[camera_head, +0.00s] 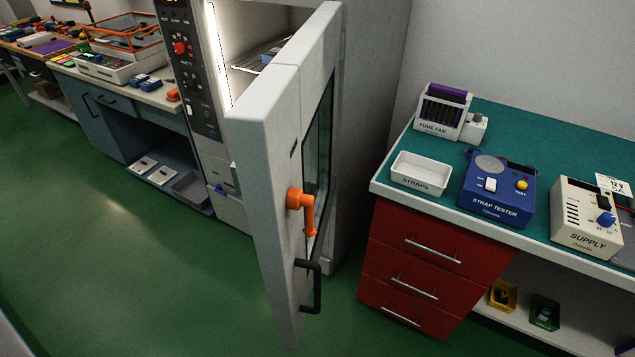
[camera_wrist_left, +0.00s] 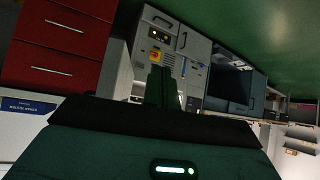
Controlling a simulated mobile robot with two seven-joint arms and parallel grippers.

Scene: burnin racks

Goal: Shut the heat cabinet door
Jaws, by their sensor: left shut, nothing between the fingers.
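The heat cabinet (camera_head: 200,90) stands at the centre back, with a lit interior and a wire shelf inside. Its thick pale door (camera_head: 268,150) stands wide open, its edge towards me. The door has an orange latch handle (camera_head: 305,208), a black pull handle (camera_head: 312,287) below it and a window on its right face. My left gripper (camera_wrist_left: 161,72) shows in the left wrist view, its dark green fingers together and empty. It is not in the head view, and nothing shows it touching the door. My right gripper is in neither view.
At right, a teal-topped bench (camera_head: 545,133) over red drawers (camera_head: 425,265) carries a strap tester (camera_head: 497,195), a straps tray (camera_head: 421,172) and a supply (camera_head: 587,220). Blue cupboards (camera_head: 95,120) line the left. Green floor (camera_head: 130,260) is clear left of the door.

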